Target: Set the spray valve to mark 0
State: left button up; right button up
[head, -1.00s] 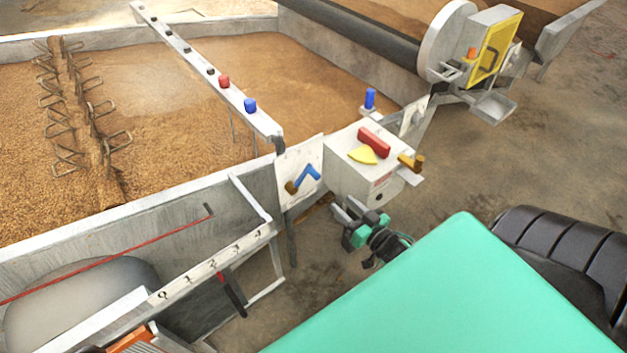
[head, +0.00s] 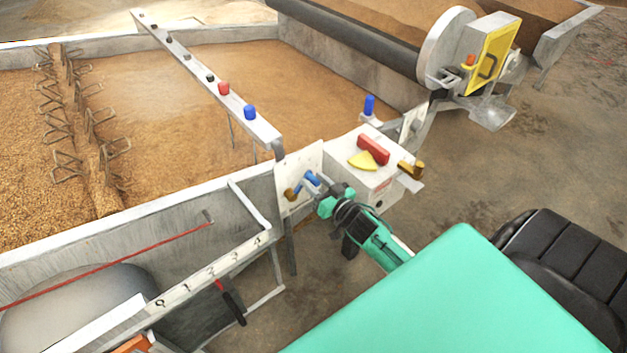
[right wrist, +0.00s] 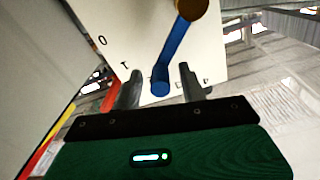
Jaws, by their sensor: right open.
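The spray valve has a blue lever (head: 311,180) on a brown pivot (head: 291,194), mounted on a white plate (head: 297,165). In the right wrist view the lever (right wrist: 175,52) runs from the pivot (right wrist: 194,6) to its blue end. A mark 0 (right wrist: 102,40) shows at the plate's left, with another mark beside it. The lever's end is well away from the 0, among marks partly hidden by my fingers. My right gripper (head: 320,193) is open at the plate. Its fingers (right wrist: 160,87) stand on either side of the lever's end; contact cannot be told. My left gripper is out of view.
A white box (head: 372,182) with a red handle, yellow piece and brown knob stands right beside the plate. A rail numbered 0 to 4 (head: 212,270) with a red-and-black lever (head: 232,303) lies at the lower left. The grain bed (head: 190,120) is behind.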

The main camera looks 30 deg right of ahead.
jog(key=shift+w, duration=0.6)
